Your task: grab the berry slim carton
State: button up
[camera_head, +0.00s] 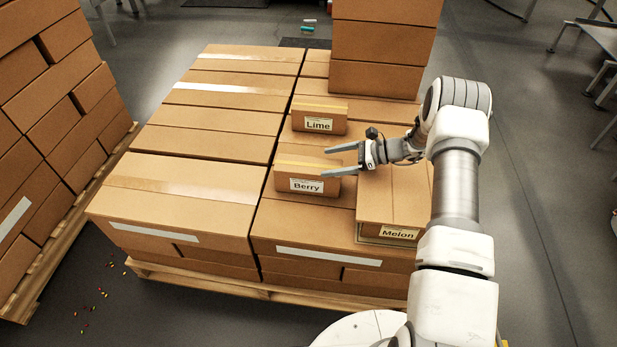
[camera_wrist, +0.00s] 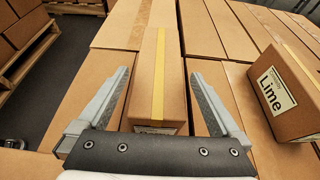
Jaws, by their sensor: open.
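The berry slim carton (camera_head: 308,183) is a narrow brown box with a yellow tape strip and a white "Berry" label. It stands upright on the stacked cartons in the middle of the head view. My gripper (camera_head: 342,160) is open and empty, reaching in from the right at the carton's right end. In the wrist view the berry carton (camera_wrist: 157,80) lies lengthwise ahead, between the lines of the two open fingers (camera_wrist: 160,90). I cannot tell whether the fingers overlap its near end. Its label is not readable there.
The similar Lime carton (camera_head: 319,115) stands behind the berry carton and at the right in the wrist view (camera_wrist: 285,95). A wider Melon box (camera_head: 393,208) sits in front right. A tall box stack (camera_head: 385,45) rises behind. Flat carton tops (camera_head: 215,125) lie clear to the left.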

aim_at(311, 165)
jog(key=b+x, duration=0.1)
jog(key=x, duration=0.5)
jog(key=shift+c, duration=0.3)
jog(key=shift+r, duration=0.1)
grip_shut()
